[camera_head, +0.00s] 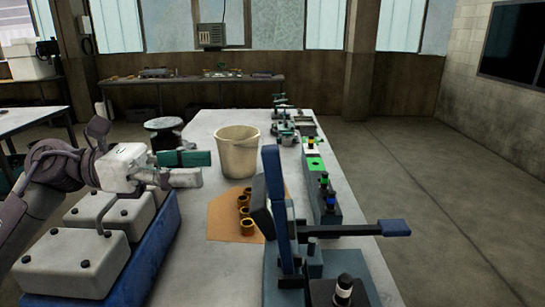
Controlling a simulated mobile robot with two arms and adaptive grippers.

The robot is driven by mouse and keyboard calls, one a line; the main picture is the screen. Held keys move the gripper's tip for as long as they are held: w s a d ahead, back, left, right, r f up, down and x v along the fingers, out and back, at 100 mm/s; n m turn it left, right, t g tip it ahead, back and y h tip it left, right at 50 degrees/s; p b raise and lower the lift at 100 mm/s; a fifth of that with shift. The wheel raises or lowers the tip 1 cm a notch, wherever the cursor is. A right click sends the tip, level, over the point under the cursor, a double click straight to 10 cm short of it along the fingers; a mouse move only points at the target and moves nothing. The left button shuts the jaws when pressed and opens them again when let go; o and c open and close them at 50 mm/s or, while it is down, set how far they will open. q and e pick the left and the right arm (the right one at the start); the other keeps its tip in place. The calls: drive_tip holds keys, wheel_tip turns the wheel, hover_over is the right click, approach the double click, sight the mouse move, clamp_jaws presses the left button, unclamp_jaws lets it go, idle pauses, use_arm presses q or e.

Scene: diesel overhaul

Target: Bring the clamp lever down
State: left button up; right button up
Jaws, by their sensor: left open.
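A blue-grey clamp fixture (284,262) stands at the near right part of the table. A tall blue bar (276,195) rises almost upright from it. A dark arm (345,230) runs level to the right and ends in a blue grip (395,228) past the table's right edge. I cannot tell for sure which of the two is the clamp lever. My left gripper (188,168) is at the left, well apart from the fixture. Its fingers, one with green, point right and are open. My right gripper is not in view.
A cream bucket (238,151) stands mid-table, right of my left gripper. Several brass bushings (244,212) stand on a tan sheet (222,218). Grey metal covers (75,262) lie in a blue tray (150,265) at left. Control boxes (318,185) line the right edge.

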sight(264, 167)
use_arm(q)
drive_tip(key=d+p, duration=0.1)
drive_tip(key=d, duration=0.3)
drive_tip(key=d+p, duration=0.1)
drive_tip(key=d, duration=0.1)
drive_tip(key=shift+s+r+p, duration=0.3)
drive_tip(key=shift+r+p, duration=0.05)
drive_tip(key=shift+r, duration=0.05)
drive_tip(key=d, duration=0.1)
drive_tip(key=d+p, duration=0.1)
drive_tip(key=d, duration=0.1)
drive_tip(key=d+p, duration=0.1)
drive_tip(key=shift+w+d+f, duration=0.2)
drive_tip(key=shift+w, duration=0.05)
drive_tip(key=shift+d, duration=0.35)
drive_tip(key=shift+s+d+f, duration=0.1)
drive_tip(key=shift+d, duration=0.35)
drive_tip(key=shift+f, duration=0.1)
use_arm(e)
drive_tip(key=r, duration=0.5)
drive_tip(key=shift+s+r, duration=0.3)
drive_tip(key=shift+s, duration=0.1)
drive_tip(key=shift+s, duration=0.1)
use_arm(q)
clamp_jaws()
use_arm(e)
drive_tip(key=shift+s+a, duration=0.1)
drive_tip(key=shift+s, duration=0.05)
